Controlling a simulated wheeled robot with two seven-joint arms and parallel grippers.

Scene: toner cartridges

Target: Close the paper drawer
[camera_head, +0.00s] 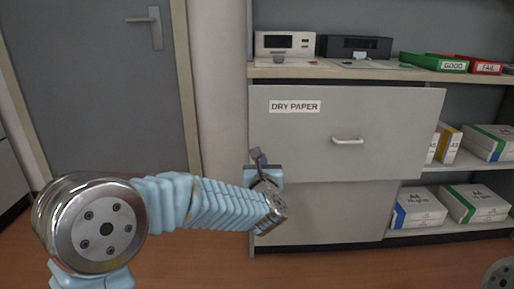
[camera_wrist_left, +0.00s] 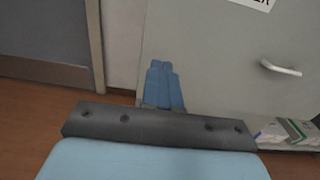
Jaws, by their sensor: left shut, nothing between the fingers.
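The paper drawer (camera_head: 390,120) has a grey front with a "DRY PAPER" label (camera_head: 294,106) and a bar handle (camera_head: 348,141). Its front stands out from the cabinet, overlapping the shelves on the right, so it looks partly open. The drawer front (camera_wrist_left: 220,60) and handle (camera_wrist_left: 281,67) also show in the left wrist view. My left gripper (camera_head: 257,155) is at the lower left of the drawer front, left of and below the handle. Its blue fingers (camera_wrist_left: 163,80) are shut and empty. I cannot tell whether they touch the front. My right gripper is out of view.
A lower grey panel (camera_head: 335,213) is below the drawer. The countertop (camera_head: 350,72) holds two devices, a green GOOD tray (camera_head: 436,63) and a red FAIL tray (camera_head: 487,68). Paper boxes (camera_head: 419,207) stand on shelves at right. A door (camera_head: 95,90) is at left; floor is clear.

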